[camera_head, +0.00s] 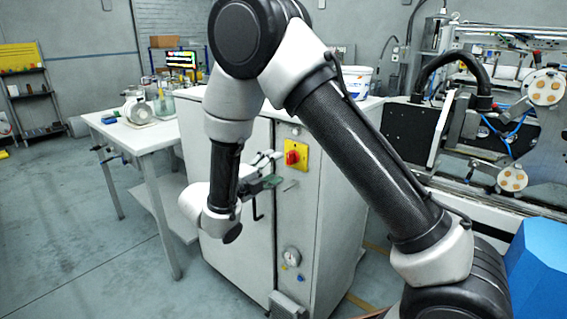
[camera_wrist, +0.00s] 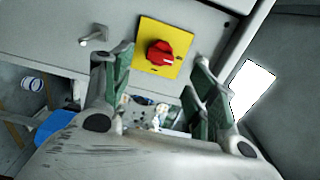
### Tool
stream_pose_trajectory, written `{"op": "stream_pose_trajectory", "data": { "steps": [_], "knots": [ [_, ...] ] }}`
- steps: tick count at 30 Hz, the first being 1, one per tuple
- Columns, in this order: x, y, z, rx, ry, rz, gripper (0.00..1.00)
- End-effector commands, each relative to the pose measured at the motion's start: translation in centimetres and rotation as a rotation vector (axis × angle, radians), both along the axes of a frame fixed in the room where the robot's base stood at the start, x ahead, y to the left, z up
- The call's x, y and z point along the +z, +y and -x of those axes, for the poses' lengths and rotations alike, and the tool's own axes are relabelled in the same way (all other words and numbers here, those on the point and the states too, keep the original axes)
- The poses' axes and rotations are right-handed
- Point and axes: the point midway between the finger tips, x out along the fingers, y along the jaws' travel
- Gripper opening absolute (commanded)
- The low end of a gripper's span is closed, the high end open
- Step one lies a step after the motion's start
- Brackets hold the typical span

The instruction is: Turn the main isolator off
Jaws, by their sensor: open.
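The main isolator is a red rotary knob (camera_head: 292,157) on a square yellow plate (camera_head: 301,148), on the upper front of a grey cabinet. In the wrist view the red knob (camera_wrist: 159,53) sits on its yellow plate (camera_wrist: 179,66), beyond and between my fingertips. My gripper (camera_head: 268,168) is just left of the knob in the head view, at about its height. In the wrist view my gripper (camera_wrist: 162,68) is open, with green-padded fingers apart and nothing between them. It appears clear of the knob. The knob's switch position is too small to read.
A small metal handle (camera_wrist: 95,38) sticks out of the cabinet (camera_head: 335,190) near the isolator. A round gauge (camera_head: 291,256) is lower down. A white table (camera_head: 150,135) with jars stands left. A machine (camera_head: 480,130) stands right. The floor at left is clear.

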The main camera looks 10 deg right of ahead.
Motion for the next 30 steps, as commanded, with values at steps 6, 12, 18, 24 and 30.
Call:
{"op": "stream_pose_trajectory", "data": {
  "steps": [6, 12, 18, 24, 30],
  "knots": [
    [0.0, 2.9, 2.1, 0.001, 0.000, 0.000, 0.59],
    [0.0, 3.6, 2.6, -0.001, 0.000, 0.000, 0.59],
    [0.0, 3.6, 2.6, -0.001, 0.000, 0.000, 0.59],
    [-0.4, 3.6, 2.6, -0.001, -0.094, -0.088, 0.59],
    [-4.2, 0.5, 5.4, -0.174, -0.331, -0.391, 0.59]
  ]
}}
